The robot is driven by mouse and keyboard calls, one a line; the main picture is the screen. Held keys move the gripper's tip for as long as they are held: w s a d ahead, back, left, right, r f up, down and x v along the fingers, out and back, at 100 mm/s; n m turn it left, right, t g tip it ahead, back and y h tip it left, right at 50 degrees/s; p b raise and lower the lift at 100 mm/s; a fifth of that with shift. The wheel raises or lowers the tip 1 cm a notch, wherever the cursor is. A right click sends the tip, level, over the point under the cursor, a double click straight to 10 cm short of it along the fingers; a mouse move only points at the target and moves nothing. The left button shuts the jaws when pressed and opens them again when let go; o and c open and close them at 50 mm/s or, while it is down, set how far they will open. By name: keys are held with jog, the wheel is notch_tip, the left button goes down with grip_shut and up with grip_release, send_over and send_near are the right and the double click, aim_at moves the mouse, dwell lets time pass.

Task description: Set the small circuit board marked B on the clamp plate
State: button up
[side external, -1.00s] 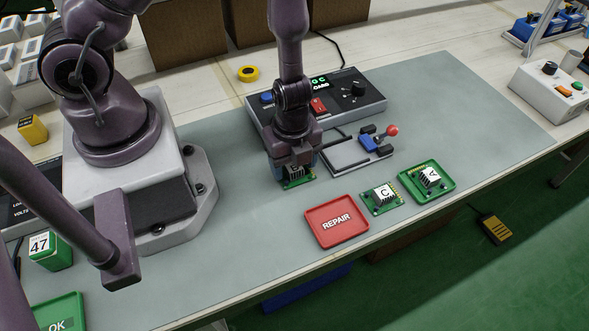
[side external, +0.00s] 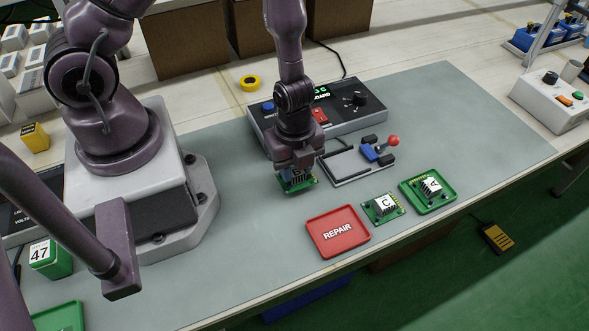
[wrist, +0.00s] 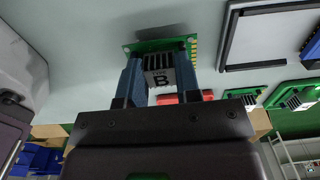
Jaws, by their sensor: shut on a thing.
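The small green circuit board marked B (side external: 298,184) is held in my gripper (side external: 296,167). In the wrist view the two blue fingers are closed on either side of its block labelled B (wrist: 160,78). A shadow apart from the board suggests it is slightly above the mat. The clamp plate (side external: 349,168) lies just right of my gripper, a flat pale plate with a dark border, empty, with a blue clamp (side external: 372,152) and a red-knobbed lever (side external: 393,141) at its right side. It also shows at the upper right in the wrist view (wrist: 272,42).
A control box (side external: 345,105) stands behind the clamp plate. In front are a red REPAIR tray (side external: 319,239), a board marked C (side external: 383,208) and a green tray (side external: 447,203) with another board. The grey mat (side external: 460,110) is clear at right.

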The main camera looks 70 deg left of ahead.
notch_tip(320, 180, up, 7)
jog(key=shift+f, duration=0.1)
jog(key=shift+r, duration=0.4)
jog(key=shift+d, duration=0.2)
jog(key=w+f, duration=0.1)
jog(key=w, duration=0.5)
send_over(344, 162)
jog(key=shift+f, duration=3.05)
jog(key=shift+f, duration=0.65)
jog(key=o, duration=1)
